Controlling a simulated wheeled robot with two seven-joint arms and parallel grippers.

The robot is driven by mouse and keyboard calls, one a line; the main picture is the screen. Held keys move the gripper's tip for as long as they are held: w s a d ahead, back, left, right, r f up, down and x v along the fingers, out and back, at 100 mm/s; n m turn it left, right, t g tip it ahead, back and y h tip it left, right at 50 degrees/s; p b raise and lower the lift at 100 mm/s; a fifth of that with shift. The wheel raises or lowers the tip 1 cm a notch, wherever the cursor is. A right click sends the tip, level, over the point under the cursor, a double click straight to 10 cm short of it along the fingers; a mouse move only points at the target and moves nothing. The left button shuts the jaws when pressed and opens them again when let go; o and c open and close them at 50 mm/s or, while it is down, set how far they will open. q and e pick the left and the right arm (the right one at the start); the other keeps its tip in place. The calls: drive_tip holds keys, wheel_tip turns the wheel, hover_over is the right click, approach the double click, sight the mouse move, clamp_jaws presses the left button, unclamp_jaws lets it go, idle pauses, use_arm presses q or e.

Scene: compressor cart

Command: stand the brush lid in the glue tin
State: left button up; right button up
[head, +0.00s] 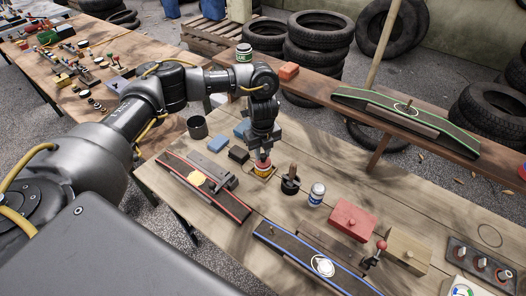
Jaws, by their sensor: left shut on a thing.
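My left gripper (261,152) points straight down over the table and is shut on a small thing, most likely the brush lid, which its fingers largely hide. My right gripper is not in view.
Right of the tin stand a dark pot with a brown handle (290,181) and a white-blue can (317,194). A red-edged strip (207,188) lies left. A red box (352,220) stands farther right.

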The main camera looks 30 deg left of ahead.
idle(0.3)
use_arm(q)
drive_tip(key=o, duration=1)
drive_tip(key=shift+o, duration=0.2)
drive_tip(key=o, duration=0.4)
drive_tip(key=shift+r, duration=0.1)
wheel_tip(320, 180, up, 6)
drive_tip(key=p, duration=0.6)
drive_tip(key=shift+r, duration=0.1)
drive_tip(key=shift+r+p, duration=0.3)
drive_tip(key=shift+p, duration=0.15)
